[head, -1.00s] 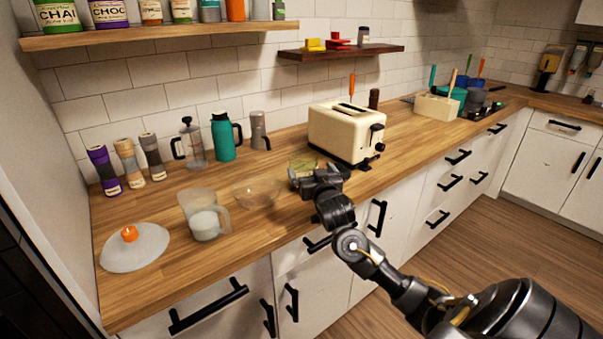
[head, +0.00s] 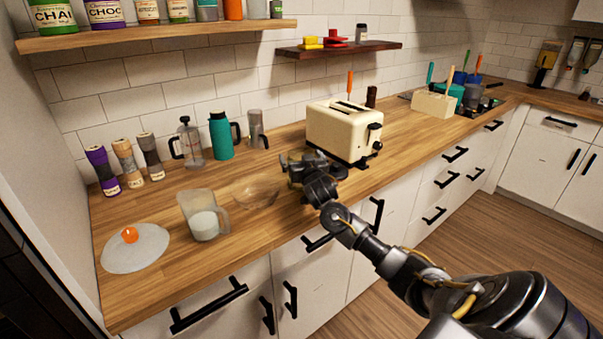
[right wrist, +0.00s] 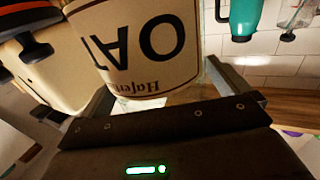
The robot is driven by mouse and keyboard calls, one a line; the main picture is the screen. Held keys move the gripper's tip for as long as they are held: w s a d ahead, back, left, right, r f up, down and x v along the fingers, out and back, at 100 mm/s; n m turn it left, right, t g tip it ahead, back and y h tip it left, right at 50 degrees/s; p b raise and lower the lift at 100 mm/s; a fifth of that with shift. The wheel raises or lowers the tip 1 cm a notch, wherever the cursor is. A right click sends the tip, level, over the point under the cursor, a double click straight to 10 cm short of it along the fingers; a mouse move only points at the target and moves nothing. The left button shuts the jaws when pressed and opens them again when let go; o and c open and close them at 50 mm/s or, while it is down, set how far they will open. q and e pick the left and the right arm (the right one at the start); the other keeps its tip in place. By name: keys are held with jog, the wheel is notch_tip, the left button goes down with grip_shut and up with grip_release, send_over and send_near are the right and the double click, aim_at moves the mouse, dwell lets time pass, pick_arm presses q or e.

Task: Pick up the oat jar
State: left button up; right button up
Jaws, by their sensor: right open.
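The oat jar (right wrist: 140,45) is large in the right wrist view, upside down in that picture. It has a cream label with dark "OAT" lettering. My right gripper (right wrist: 160,85) is open, with one finger on each side of the jar; I cannot tell whether either finger touches it. In the head view my right gripper (head: 300,162) is low over the counter in front of the toaster, and I cannot make out the jar there. My left gripper is not in view.
A cream toaster (head: 342,133) stands just behind my right gripper. A clear glass bowl (head: 256,194) and a jug (head: 204,216) are to its left. A teal flask (head: 221,137) stands by the wall. The wooden counter (head: 180,268) is bare along its front edge.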

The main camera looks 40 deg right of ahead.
jog(key=c, duration=1.6)
